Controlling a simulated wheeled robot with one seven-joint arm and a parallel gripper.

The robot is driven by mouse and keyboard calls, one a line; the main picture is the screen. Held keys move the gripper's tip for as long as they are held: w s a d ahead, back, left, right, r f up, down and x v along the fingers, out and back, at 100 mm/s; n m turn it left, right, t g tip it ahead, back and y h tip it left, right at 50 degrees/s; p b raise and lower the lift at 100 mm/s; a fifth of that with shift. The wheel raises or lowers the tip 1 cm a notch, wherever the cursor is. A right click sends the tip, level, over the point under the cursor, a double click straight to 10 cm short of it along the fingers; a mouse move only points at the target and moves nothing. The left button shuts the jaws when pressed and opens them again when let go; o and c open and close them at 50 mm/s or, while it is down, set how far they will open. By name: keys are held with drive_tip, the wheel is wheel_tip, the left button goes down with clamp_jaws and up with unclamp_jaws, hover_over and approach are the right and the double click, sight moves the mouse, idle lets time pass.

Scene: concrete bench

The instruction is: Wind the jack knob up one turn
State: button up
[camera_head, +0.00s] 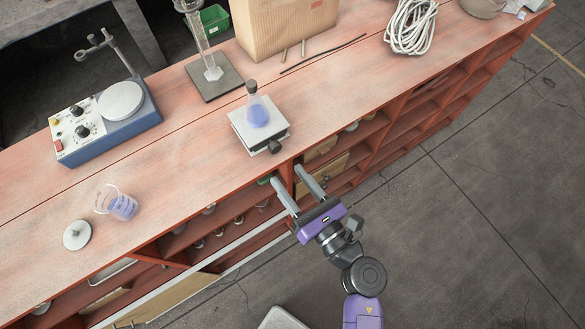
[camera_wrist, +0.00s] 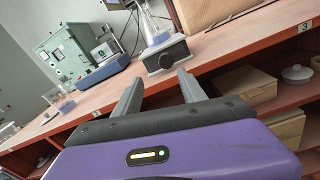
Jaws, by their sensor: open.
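The lab jack (camera_head: 249,137) stands near the front edge of the bench, with a flask (camera_head: 257,110) of blue-violet liquid and a dark stopper upright on its plate. Its black knob (camera_head: 274,146) faces the front edge. In the wrist view the knob (camera_wrist: 166,59) shows beyond and between my fingers, with the jack plate (camera_wrist: 164,45) and flask (camera_wrist: 155,30) above it. My gripper (camera_head: 289,187) is open and empty, in front of the bench edge and short of the knob. Its fingers (camera_wrist: 156,86) point toward the jack, apart from it.
A blue stirrer (camera_head: 108,128) stands left, with a beaker (camera_head: 118,203) and a round lid (camera_head: 77,235) nearer the front. Behind are a cylinder on a dark base (camera_head: 213,80), a cardboard box (camera_head: 285,25) and coiled cable (camera_head: 411,25). Open shelves (camera_head: 385,140) lie below the bench top.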

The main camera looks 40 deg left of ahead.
sight(277, 150)
drive_tip(key=shift+w+a+r+n+t, duration=0.1)
drive_tip(key=shift+w+a+n, duration=0.55)
drive_tip(key=shift+a, duration=0.25)
drive_tip(key=shift+w+a+r+n+t, duration=0.1)
drive_tip(key=shift+w+a+n, duration=0.45)
drive_tip(key=shift+a+n, duration=0.25)
drive_tip(key=shift+w+a+r+n+t, duration=0.1)
drive_tip(key=shift+w+a+n, duration=0.55)
drive_tip(key=shift+a, duration=0.3)
drive_tip(key=shift+c, duration=0.4)
clamp_jaws()
